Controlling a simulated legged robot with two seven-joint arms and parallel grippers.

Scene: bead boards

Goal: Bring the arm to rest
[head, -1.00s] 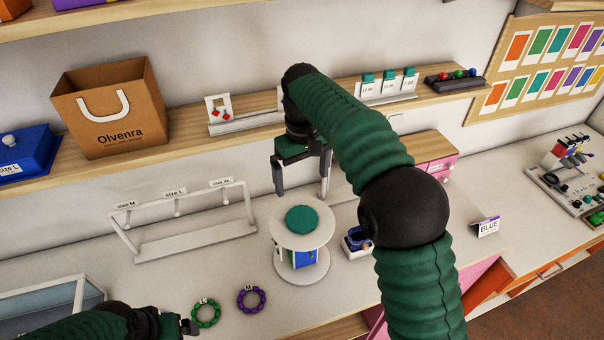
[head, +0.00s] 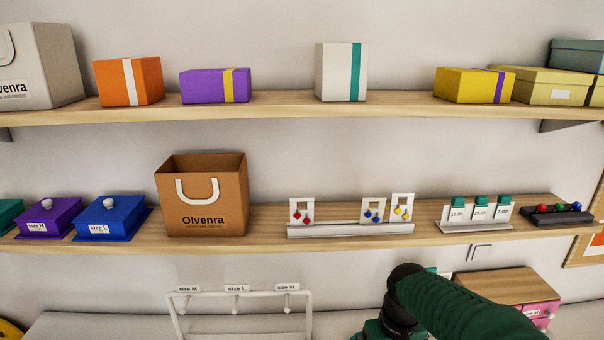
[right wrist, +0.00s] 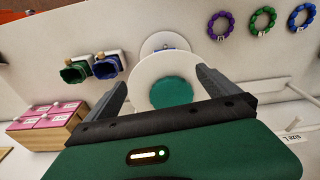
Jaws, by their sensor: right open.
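My right arm (head: 460,305) shows at the lower right of the head view, with its dark wrist joint in front of the wall below the lower shelf. Its fingers are below that picture's edge. In the right wrist view my right gripper (right wrist: 162,78) is open, its two grey fingers apart with nothing held between them. A round white stand (right wrist: 143,75) with a teal disc (right wrist: 171,91) on top appears beyond and between the fingers. I cannot tell the distance from the fingers to the stand. My left arm is not in view.
A lower shelf (head: 270,240) holds a brown bag (head: 202,205), lidded boxes and earring cards. A white hanging rack (head: 240,297) stands below. In the right wrist view, bracelets (right wrist: 262,20), green and blue pieces (right wrist: 107,66) and a pink drawer unit (right wrist: 40,117) surround the stand.

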